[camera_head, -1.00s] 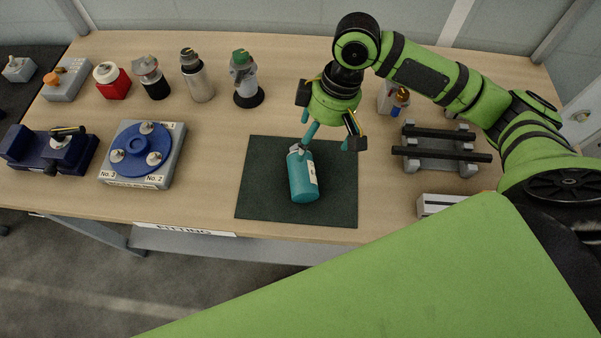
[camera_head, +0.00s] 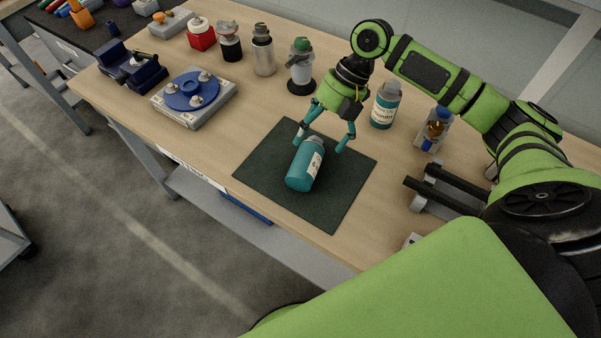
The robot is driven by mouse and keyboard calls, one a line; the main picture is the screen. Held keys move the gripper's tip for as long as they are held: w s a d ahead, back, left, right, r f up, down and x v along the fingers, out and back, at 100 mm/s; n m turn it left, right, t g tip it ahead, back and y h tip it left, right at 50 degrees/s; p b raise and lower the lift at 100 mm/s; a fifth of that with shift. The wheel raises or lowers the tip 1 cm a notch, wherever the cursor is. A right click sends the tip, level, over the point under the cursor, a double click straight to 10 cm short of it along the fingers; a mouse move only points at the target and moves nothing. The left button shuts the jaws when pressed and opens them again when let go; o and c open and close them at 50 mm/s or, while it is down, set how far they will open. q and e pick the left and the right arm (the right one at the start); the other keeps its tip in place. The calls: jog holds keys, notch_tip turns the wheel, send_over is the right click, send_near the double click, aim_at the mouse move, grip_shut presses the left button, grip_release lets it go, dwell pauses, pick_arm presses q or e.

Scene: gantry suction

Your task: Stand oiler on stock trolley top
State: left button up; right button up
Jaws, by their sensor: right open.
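A teal bottle (camera_head: 303,170) with a grey cap and pale label appears to lie on its side on the dark green mat (camera_head: 270,185). I cannot tell for sure whether it is the oiler. My right gripper (camera_head: 321,143) is open, its teal fingertips apart on either side of the bottle's cap end. I cannot tell whether they touch it. A small holder with an amber bottle (camera_head: 435,129) stands at the right. My left gripper is not in view. I cannot identify the stock trolley for sure; a grey frame (camera_head: 8,245) shows at the left edge.
A second teal bottle (camera_head: 384,108) stands upright right of my gripper. A dark-railed rack (camera_head: 440,192) is near my right arm. A blue turntable fixture (camera_head: 193,95), a blue vise (camera_head: 132,68) and several containers stand along the bench (camera_head: 225,135). Floor is open at lower left.

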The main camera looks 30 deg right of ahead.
aim_at(306, 154)
jog(key=shift+a+f, duration=0.2)
jog(key=p+x, duration=0.3)
jog(key=x, duration=0.2)
jog(key=shift+s+f, duration=0.1)
jog(key=shift+f, duration=0.05)
jog(key=shift+a+f, duration=0.2)
jog(key=shift+f, duration=0.15)
jog(key=shift+a+f, duration=0.1)
jog(key=shift+f, duration=0.2)
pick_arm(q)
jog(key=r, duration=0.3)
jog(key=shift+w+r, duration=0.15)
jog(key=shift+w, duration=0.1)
pick_arm(e)
jog(key=shift+r, duration=0.1)
jog(key=c, duration=1.6)
